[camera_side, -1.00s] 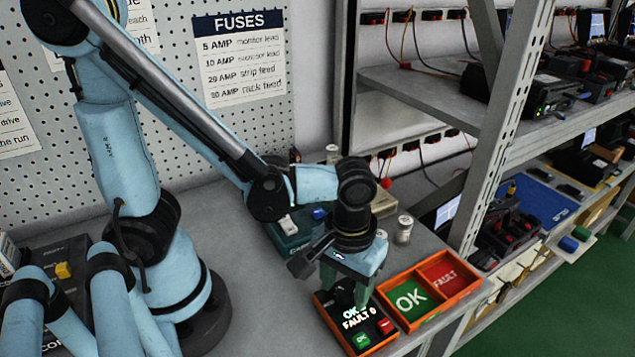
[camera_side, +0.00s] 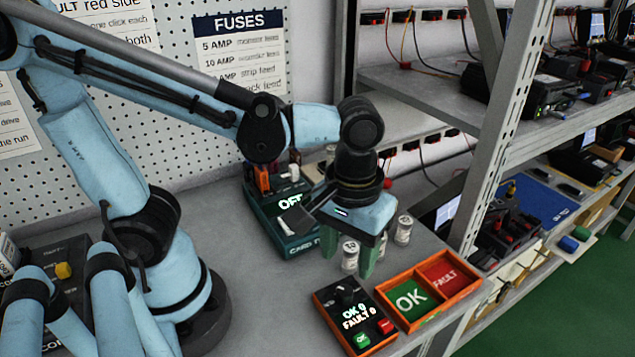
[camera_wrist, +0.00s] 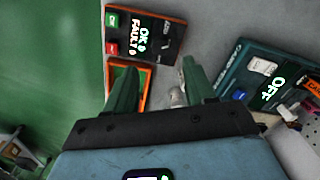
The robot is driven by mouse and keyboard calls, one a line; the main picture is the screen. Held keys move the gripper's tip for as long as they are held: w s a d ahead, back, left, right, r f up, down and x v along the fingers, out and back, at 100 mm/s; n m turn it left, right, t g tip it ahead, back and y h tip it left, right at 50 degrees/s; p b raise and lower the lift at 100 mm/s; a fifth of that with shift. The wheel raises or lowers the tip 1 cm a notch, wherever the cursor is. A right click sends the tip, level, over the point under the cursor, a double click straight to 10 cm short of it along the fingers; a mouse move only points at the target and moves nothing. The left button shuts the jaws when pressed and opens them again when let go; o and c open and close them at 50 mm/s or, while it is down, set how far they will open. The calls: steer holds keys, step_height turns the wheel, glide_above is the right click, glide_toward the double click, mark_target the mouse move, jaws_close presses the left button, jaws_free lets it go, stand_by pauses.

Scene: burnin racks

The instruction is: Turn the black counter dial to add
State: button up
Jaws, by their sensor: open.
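The black counter (camera_side: 338,312) with orange edges sits at the bench front, left of the orange tray. Its display reads OK 0 and FAULT 0, with a green OK button (camera_side: 362,340) and a red button (camera_side: 384,326). The black dial (camera_side: 347,294) is on its far part, small and dark; its setting cannot be told. My gripper (camera_side: 372,270) is open and empty, raised above and behind the counter, apart from it. In the wrist view the counter (camera_wrist: 158,42) lies beyond the green fingertips (camera_wrist: 157,66).
The orange tray (camera_side: 383,290) has a green OK section and a red FAULT section. Small labelled cylinders (camera_side: 404,229) stand near my gripper. A teal box (camera_side: 290,240) showing OFF stands behind left. Metal shelving (camera_side: 505,110) rises on the right.

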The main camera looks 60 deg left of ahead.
steer(key=shift+r, duration=2.3)
steer(key=w+a+f+m+t, duration=0.1)
steer(key=w+a+m+t, duration=0.1)
steer(key=a, duration=0.3)
steer(key=w+a+f+m+t, duration=0.1)
steer(key=w+a+m+t, duration=0.1)
steer(key=a+t, duration=0.3)
steer(key=shift+w+a+m, duration=0.3)
steer(key=shift+w+a, duration=0.15)
steer(key=shift+a, duration=0.15)
